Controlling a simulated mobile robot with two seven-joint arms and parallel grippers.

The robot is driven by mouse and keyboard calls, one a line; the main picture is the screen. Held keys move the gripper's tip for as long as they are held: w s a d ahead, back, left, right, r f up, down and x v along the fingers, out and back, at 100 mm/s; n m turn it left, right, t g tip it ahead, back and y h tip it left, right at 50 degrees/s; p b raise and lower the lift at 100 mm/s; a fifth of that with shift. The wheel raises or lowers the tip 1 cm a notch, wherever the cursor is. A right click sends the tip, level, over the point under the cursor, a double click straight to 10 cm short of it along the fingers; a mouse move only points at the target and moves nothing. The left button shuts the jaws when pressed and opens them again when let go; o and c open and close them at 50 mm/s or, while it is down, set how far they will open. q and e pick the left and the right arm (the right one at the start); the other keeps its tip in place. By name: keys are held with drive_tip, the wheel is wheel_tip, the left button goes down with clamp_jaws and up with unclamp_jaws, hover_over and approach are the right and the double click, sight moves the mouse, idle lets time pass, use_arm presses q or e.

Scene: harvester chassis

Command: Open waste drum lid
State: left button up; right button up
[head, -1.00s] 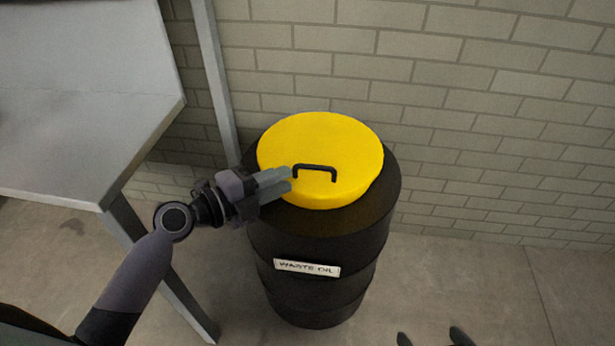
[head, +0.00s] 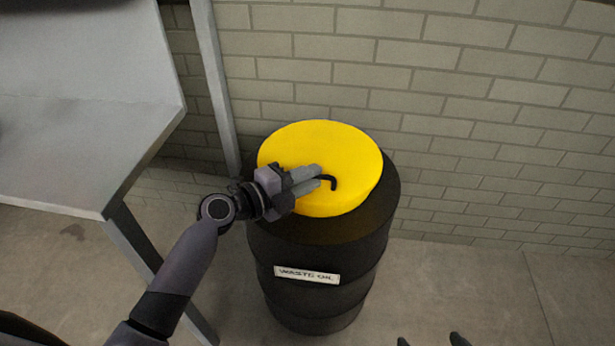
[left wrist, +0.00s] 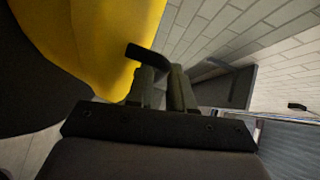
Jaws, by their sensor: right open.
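The waste drum (head: 350,255) is black, upright and labelled "WASTE OIL". Its round yellow lid (head: 325,145) lies flat on top and also shows in the left wrist view (left wrist: 95,40). A dark bar handle (head: 333,183) stands on the lid, partly hidden by my left gripper (head: 314,179). The gripper's fingers reach over the lid from the left and overlap the handle. In the left wrist view the handle (left wrist: 145,53) lies at the fingertips; I cannot tell whether they are clamped on it. My right gripper (head: 432,340) is open and empty at the bottom edge, away from the drum.
A grey metal table (head: 75,150) stands left of the drum, its leg near my left forearm. A brick wall (head: 480,120) is close behind the drum, with a grey post (head: 215,85) against it. The floor (head: 480,285) right of the drum is clear.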

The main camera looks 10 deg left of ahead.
use_arm(q)
clamp_jaws()
drive_tip(key=shift+r, duration=0.1)
drive_tip(key=shift+w+r+g+p, duration=0.15)
drive_tip(key=shift+r+p, duration=0.1)
drive_tip(key=shift+r, duration=0.25)
drive_tip(key=shift+w+r+g+p, duration=0.15)
drive_tip(key=shift+r+p, duration=0.1)
drive_tip(key=shift+r, duration=0.25)
drive_tip(key=w+r+n+g+y+p, duration=0.2)
drive_tip(key=w+r+n+g+p, duration=0.1)
drive_tip(key=r, duration=0.9)
drive_tip(key=shift+w+n+g+p, duration=0.3)
drive_tip(key=shift+w+g+p, duration=0.3)
drive_tip(key=shift+w+p, duration=1.05)
drive_tip(key=shift+w, duration=0.25)
drive_tip(key=shift+o, duration=1)
unclamp_jaws()
